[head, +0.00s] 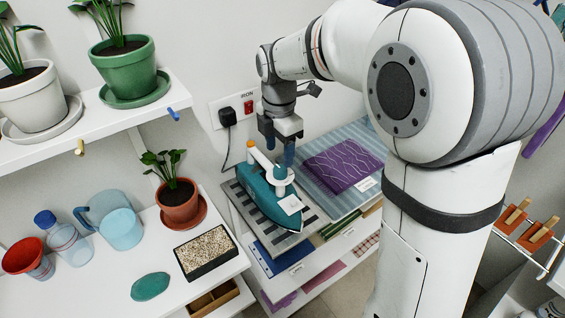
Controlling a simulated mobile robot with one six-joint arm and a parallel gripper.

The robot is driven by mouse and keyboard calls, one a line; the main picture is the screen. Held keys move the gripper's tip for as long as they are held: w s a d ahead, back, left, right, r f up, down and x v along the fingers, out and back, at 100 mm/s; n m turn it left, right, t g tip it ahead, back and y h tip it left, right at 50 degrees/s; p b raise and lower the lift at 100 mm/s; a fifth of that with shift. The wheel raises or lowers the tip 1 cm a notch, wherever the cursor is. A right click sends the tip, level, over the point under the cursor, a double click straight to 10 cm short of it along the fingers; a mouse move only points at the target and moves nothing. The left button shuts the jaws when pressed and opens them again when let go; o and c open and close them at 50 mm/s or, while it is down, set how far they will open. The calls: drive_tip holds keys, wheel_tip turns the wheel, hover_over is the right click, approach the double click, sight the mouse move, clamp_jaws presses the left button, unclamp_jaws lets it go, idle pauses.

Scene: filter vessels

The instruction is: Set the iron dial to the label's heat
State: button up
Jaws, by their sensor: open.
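A teal iron (262,197) rests on a dark striped stand at the end of the ironing surface. A round white and teal knob, which looks like the dial (281,174), sits on top of it; its marks are too small to read. A white tag (290,205) lies on the iron's side. A folded purple cloth (342,160) with pale wavy lines lies right of the iron, with a small white label (365,184) at its front edge, unreadable. My gripper (280,147) is open, pointing down just above the dial; contact cannot be told.
A wall socket plate (236,107) with a black plug and cord is behind the iron. At left, a white table (185,290) holds a potted plant (177,195), a pebble tray (206,250), a blue jug (117,222) and cups. A shelf (120,122) with plants hangs above.

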sight(280, 168)
wheel_tip(280, 168, down, 6)
drive_tip(key=shift+r, duration=0.15)
drive_tip(key=shift+c, duration=0.4)
